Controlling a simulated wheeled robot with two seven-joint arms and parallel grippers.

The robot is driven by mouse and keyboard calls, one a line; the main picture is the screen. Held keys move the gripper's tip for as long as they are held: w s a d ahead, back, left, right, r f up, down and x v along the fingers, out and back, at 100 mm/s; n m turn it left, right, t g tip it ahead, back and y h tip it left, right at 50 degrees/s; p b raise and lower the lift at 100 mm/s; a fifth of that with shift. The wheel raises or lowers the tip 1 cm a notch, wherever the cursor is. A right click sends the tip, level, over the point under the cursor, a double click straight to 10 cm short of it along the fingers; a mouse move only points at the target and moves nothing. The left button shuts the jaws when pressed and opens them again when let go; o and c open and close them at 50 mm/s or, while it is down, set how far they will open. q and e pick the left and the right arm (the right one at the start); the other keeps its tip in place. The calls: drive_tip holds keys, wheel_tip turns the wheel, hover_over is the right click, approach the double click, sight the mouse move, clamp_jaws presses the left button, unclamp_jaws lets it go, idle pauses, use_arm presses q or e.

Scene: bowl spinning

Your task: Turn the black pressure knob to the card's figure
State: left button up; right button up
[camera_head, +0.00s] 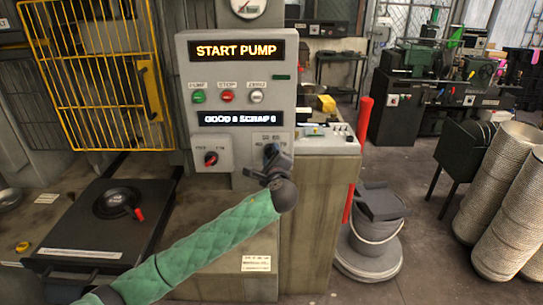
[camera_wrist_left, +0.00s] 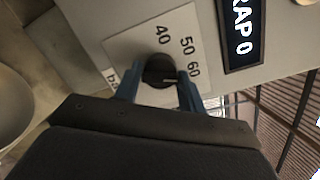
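The black pressure knob (camera_wrist_left: 160,70) sits on a white dial plate (camera_wrist_left: 128,42) with 40, 50 and 60 readable in the left wrist view. Its pale pointer line lies toward the lower right of the knob, on the 60 side. My left gripper (camera_wrist_left: 160,82) has its blue fingers on both sides of the knob, with no clear gap showing. In the head view my left gripper (camera_head: 268,168) covers most of the knob and its dial. A white card (camera_head: 257,263) on the cabinet front is too small to read. My right gripper is out of view.
The panel (camera_head: 237,75) reads START PUMP, above green, red and white buttons. A black-and-red knob (camera_head: 211,158) sits left of my gripper. A black press bed (camera_head: 105,225) is at left, a yellow cage door (camera_head: 90,70) behind it.

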use_arm(q)
drive_tip(key=shift+c, duration=0.7)
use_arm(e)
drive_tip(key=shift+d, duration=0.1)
use_arm(q)
drive_tip(key=shift+n+b, duration=0.3)
drive_tip(key=shift+b, duration=0.05)
drive_tip(key=shift+n, duration=0.3)
drive_tip(key=shift+n+b, duration=0.3)
drive_tip(key=shift+b, duration=0.15)
drive_tip(key=n+b, duration=0.2)
drive_tip(key=n, duration=0.1)
drive_tip(key=shift+n, duration=0.4)
drive_tip(key=shift+r+n+g+h+b, duration=0.2)
drive_tip(key=shift+n+g+h+b, duration=0.3)
drive_tip(key=shift+n, duration=0.9)
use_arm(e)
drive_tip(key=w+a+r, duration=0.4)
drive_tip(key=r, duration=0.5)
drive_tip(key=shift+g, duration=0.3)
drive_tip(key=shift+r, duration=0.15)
use_arm(q)
drive_tip(key=shift+r, duration=0.1)
